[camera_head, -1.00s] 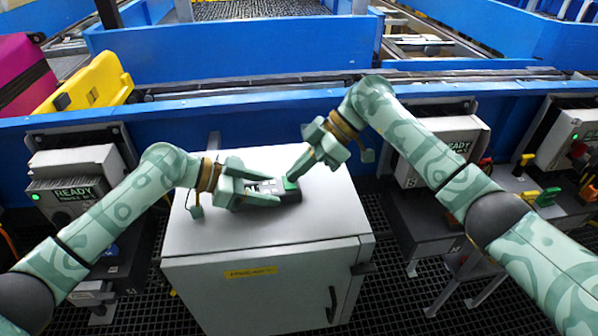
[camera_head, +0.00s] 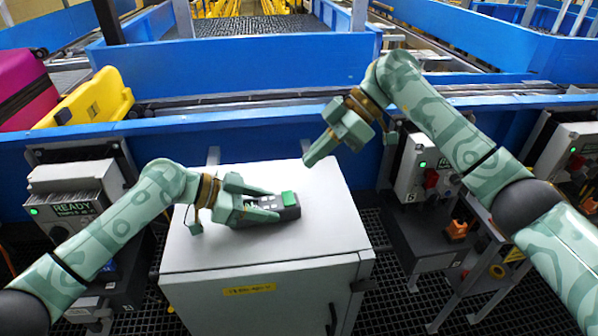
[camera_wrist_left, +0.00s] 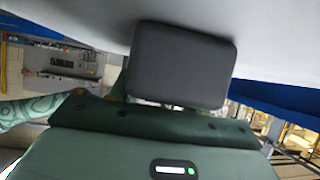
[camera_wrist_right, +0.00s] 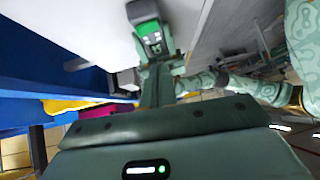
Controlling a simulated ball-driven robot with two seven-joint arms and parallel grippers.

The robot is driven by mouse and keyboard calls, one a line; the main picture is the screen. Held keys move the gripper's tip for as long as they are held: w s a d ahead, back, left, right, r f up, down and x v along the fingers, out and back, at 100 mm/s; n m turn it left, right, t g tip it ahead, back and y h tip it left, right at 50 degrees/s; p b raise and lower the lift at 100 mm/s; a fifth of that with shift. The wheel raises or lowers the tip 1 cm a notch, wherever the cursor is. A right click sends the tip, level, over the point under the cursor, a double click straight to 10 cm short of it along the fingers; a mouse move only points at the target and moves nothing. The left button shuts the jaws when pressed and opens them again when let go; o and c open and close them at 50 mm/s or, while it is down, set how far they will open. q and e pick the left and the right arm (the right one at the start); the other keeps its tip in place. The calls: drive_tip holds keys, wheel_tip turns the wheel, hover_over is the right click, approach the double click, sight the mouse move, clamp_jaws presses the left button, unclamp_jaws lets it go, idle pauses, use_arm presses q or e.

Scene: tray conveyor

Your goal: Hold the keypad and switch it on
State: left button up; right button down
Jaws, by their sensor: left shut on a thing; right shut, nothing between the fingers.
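The keypad (camera_head: 284,212) is a dark box with small pale keys and a large green button (camera_head: 288,198) at its right end. It lies on or just above the white cabinet top. My left gripper (camera_head: 275,204) is shut on it, one finger along each long side. The keypad's dark end (camera_wrist_left: 182,65) fills the middle of the left wrist view. My right gripper (camera_head: 309,161) is shut and empty, above and behind the green button, apart from it. The right wrist view shows the keypad (camera_wrist_right: 146,12) beyond the shut fingers. I cannot tell whether the button is lit.
The white cabinet (camera_head: 330,225) has free room on its top around the keypad. A blue conveyor wall (camera_head: 240,150) runs behind it. Control boxes stand left (camera_head: 75,190) and right (camera_head: 420,175). A yellow tray (camera_head: 100,98) and magenta case (camera_head: 25,85) lie at upper left.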

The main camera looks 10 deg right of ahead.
drive_tip(key=v, duration=0.5)
drive_tip(key=shift+s+d, duration=0.1)
drive_tip(key=shift+s, duration=0.25)
use_arm(q)
drive_tip(key=o, duration=1.2)
